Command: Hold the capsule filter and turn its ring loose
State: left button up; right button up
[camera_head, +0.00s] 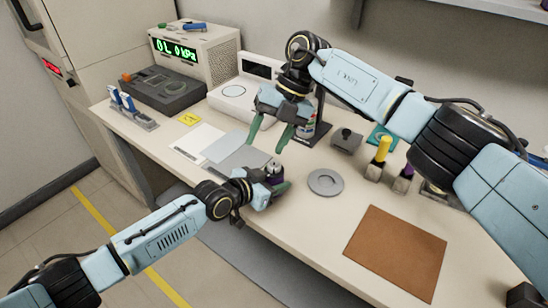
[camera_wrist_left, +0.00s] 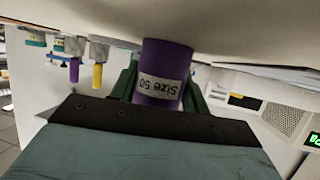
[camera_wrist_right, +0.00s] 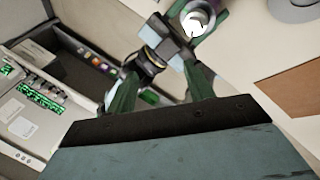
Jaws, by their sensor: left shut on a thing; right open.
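The capsule filter is a purple cylinder labelled "Size 50" (camera_wrist_left: 162,75). It stands at the bench's front edge in the head view (camera_head: 273,171), with a pale metallic round top showing in the right wrist view (camera_wrist_right: 198,19). My left gripper (camera_head: 272,186) is shut on its body from the side, with green fingers on either side in the left wrist view. I cannot make out the ring separately from the top. My right gripper (camera_head: 268,139) is open and empty, pointing down above the bench, behind the filter and apart from it.
A grey round disc (camera_head: 325,182) lies right of the filter, and a brown mat (camera_head: 397,252) further right. Yellow-topped (camera_head: 381,152) and purple-topped pieces stand behind. Grey and white sheets (camera_head: 240,158) lie left. A display box (camera_head: 195,50) stands at the back left.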

aim_at(274, 162)
notch_tip(274, 162, up, 4)
jog(key=w+d+m+t+h, duration=0.1)
jog(key=w+m+t+h, duration=0.15)
jog(key=m+h, duration=0.4)
jog(key=shift+m+y, duration=0.85)
jog(key=shift+m, duration=0.1)
jog(key=f, duration=0.8)
jog(key=s+f, duration=0.1)
jog(key=f, duration=0.2)
jog(key=shift+d+f, duration=0.1)
jog(key=shift+f, duration=0.3)
jog(key=c, duration=1)
jog(key=shift+w+n, duration=0.1)
jog(key=shift+n, duration=0.2)
